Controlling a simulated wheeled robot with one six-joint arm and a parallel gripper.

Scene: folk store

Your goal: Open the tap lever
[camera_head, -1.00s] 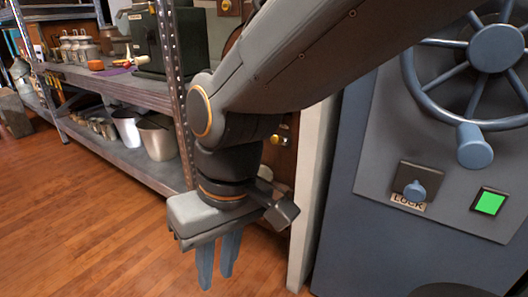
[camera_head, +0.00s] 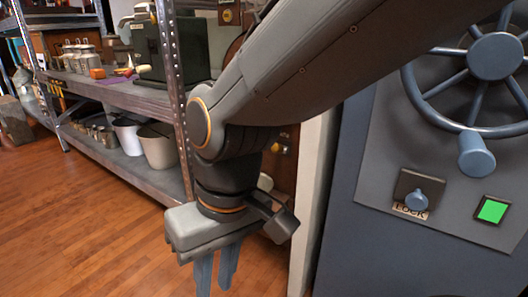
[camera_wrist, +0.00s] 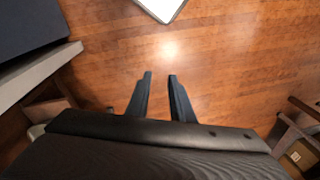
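I cannot make out a tap lever in either view. My gripper (camera_head: 214,290) hangs pointing down over the wooden floor, in front of the shelf and left of the grey cabinet. In the wrist view its two fingers (camera_wrist: 160,76) stand apart with nothing between them, so it is open and empty. The cabinet (camera_head: 352,215) has a spoked wheel (camera_head: 496,56) with a handle, a blue-grey knob (camera_head: 418,199) above a LOCK label, and a lit green square (camera_head: 492,210). My gripper touches none of these.
A metal shelf (camera_head: 125,95) on the left holds a dark green box (camera_head: 165,50), several jars and a pale bucket (camera_head: 157,148). A pale panel edge (camera_head: 311,190) stands between shelf and cabinet. The floor (camera_head: 80,220) at lower left is clear.

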